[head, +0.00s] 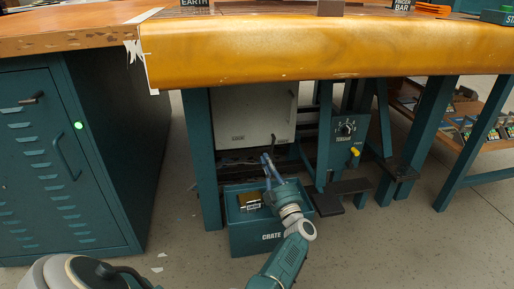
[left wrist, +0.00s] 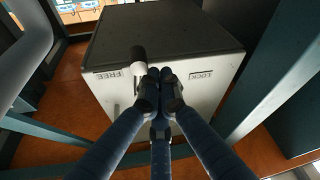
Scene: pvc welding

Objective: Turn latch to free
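A pale box (head: 253,112) stands under the bench in the head view. In the left wrist view the same box (left wrist: 205,95) has a dark top and a pale face marked FREE (left wrist: 110,75) and LOCK (left wrist: 201,75). A dark latch handle with a rounded pale end (left wrist: 138,55) is at the FREE label's side. My left gripper (head: 267,158) is in front of the box, above the crate. In the left wrist view its blue fingers (left wrist: 160,78) come together just right of the handle, with nothing visible between them. Contact with the handle cannot be told. My right gripper is out of view.
A teal crate (head: 268,238) with small items stands below my left gripper. Bench legs (head: 202,160) frame the box. A teal unit with a dial (head: 346,128) is to its right, and a teal cabinet (head: 100,165) is at the left. The bench top (head: 330,50) overhangs.

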